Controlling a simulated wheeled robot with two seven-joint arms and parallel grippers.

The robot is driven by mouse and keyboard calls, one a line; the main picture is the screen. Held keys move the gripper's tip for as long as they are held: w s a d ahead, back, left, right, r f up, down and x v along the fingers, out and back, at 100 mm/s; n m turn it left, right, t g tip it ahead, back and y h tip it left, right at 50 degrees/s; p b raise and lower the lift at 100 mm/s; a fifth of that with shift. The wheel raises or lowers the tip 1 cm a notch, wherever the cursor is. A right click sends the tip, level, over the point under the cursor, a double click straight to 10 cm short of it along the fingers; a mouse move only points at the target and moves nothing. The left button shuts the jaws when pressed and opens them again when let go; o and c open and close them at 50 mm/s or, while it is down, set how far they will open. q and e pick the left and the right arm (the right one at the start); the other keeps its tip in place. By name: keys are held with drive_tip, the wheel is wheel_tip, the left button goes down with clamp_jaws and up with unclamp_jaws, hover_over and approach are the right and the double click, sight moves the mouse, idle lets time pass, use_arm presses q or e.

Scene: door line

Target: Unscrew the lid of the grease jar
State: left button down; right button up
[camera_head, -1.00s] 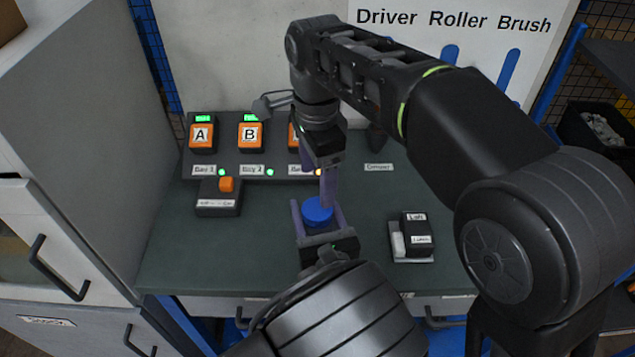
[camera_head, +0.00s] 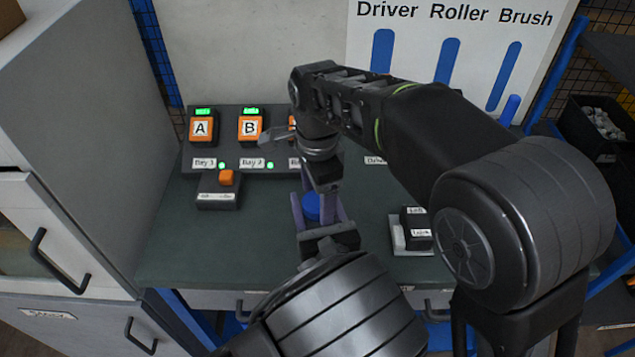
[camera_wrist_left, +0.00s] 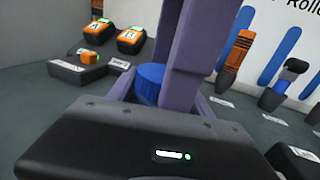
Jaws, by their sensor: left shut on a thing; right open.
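The grease jar's blue lid (camera_head: 312,208) shows on the bench in the head view, and also in the left wrist view (camera_wrist_left: 150,82). The jar's body is mostly hidden. My left gripper (camera_head: 318,213) comes in low from the front, its purple fingers shut on the jar, one at each side. My right gripper (camera_head: 317,195) points down from above, open, with its purple fingers low at the lid. In the left wrist view, these fingers (camera_wrist_left: 180,55) stand upright close against the lid; whether they touch it I cannot tell.
Orange units A (camera_head: 201,129) and B (camera_head: 250,128) stand on a dark rack at the back left. A small box with an orange button (camera_head: 226,178) sits before them. A dark block on a pale base (camera_head: 416,231) stands right of the jar. The bench's left front is clear.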

drive_tip(key=shift+f, duration=0.25)
drive_tip(key=c, duration=1.5)
drive_tip(key=shift+o, duration=0.2)
drive_tip(key=n, duration=0.3)
drive_tip(key=shift+n, duration=0.3)
drive_tip(key=o, duration=1.5)
drive_tip(key=shift+r, duration=0.1)
drive_tip(key=shift+r, duration=2.2)
